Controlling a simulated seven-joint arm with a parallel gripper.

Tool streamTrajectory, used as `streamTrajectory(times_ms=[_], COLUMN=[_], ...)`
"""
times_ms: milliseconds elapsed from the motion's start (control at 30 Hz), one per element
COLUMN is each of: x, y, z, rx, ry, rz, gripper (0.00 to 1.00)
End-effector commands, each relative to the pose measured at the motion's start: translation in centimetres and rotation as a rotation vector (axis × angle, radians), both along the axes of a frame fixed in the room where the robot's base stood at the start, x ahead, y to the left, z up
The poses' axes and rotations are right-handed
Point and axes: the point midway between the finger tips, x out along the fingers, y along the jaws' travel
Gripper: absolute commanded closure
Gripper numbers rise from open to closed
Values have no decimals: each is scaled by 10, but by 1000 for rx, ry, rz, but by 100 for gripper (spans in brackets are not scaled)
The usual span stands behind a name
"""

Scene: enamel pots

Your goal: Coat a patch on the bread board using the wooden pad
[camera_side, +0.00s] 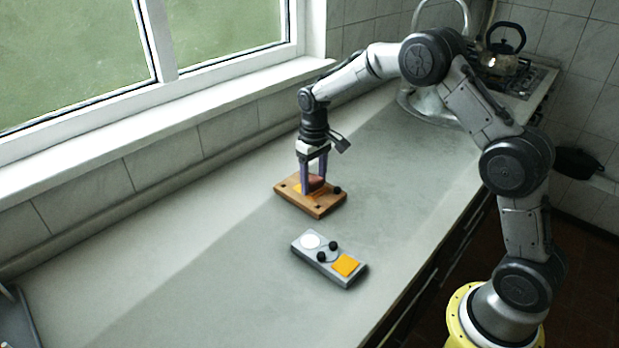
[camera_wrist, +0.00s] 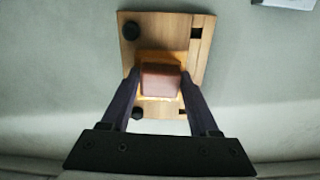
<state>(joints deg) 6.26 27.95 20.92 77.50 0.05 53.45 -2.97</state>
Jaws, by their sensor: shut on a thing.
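The bread board (camera_side: 322,207) is a light wooden board lying flat on the counter, with a dark knob at its right corner. It also fills the middle of the wrist view (camera_wrist: 190,28), where dark round knobs and dark slots show at its edges. My gripper (camera_side: 314,185) points down over the board. Its fingers (camera_wrist: 160,85) are shut on the reddish-brown wooden pad (camera_wrist: 160,80). The pad (camera_side: 316,181) is at the board's surface; whether it touches cannot be told. A yellow-orange patch shows on the board around the pad, partly hidden by it and the fingers.
A grey tray (camera_side: 318,266) with a white disc (camera_side: 311,241), an orange square (camera_side: 346,265) and dark knobs lies on the counter nearer the camera. A window sill runs along the left.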

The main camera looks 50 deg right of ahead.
Motion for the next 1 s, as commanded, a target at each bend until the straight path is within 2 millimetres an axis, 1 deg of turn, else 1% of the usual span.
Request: streamTrajectory(times_ms=[33,300,500,667,1000], x=[-7,-28,-33,-29,-1], y=[0,-1,-1,-1,0], z=[-2,-1,-2,-3,-2], rx=[0,1,0,0,0], ry=[8,9,7,6,6], rz=[0,0,0,0,0], gripper=[83,83,83,83,83])
